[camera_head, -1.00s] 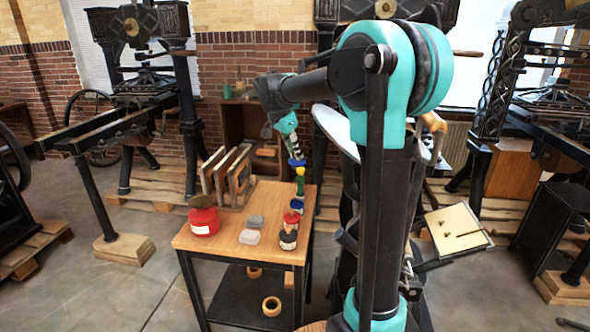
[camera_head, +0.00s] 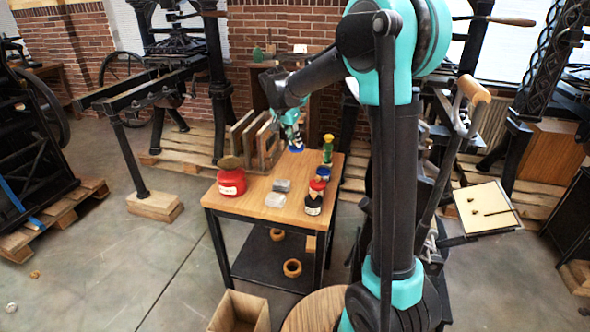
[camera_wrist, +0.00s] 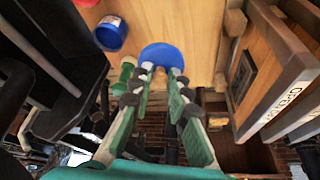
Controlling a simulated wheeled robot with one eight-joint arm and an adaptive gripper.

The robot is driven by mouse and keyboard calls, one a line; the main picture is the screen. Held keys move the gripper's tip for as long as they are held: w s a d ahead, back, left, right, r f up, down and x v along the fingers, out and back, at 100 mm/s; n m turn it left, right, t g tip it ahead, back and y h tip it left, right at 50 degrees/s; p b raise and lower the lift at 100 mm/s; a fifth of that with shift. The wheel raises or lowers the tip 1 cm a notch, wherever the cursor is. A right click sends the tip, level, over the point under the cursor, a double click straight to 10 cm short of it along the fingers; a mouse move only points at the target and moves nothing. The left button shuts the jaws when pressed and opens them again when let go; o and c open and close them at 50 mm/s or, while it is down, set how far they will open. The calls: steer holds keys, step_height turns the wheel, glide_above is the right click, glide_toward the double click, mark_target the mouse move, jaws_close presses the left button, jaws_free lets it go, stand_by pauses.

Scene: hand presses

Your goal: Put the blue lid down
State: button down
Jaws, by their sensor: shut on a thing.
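In the wrist view the lid (camera_wrist: 164,54) is a flat blue disc at the fingertips (camera_wrist: 161,73). I cannot tell whether its underside touches the tabletop. An open blue jar with a white label (camera_wrist: 110,34) stands apart from it; in the head view this jar (camera_head: 322,175) is in front of the bottle.
Wooden frames (camera_head: 257,142) stand upright at the back left, close to my gripper. Bare tabletop lies between the lid and the blocks.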

step_height(320, 180, down, 12)
steer(key=shift+f, duration=0.2)
steer(key=shift+f, duration=0.1)
stand_by(0.3)
steer(key=c, duration=1.5)
jaws_free()
steer(key=shift+o, duration=0.2)
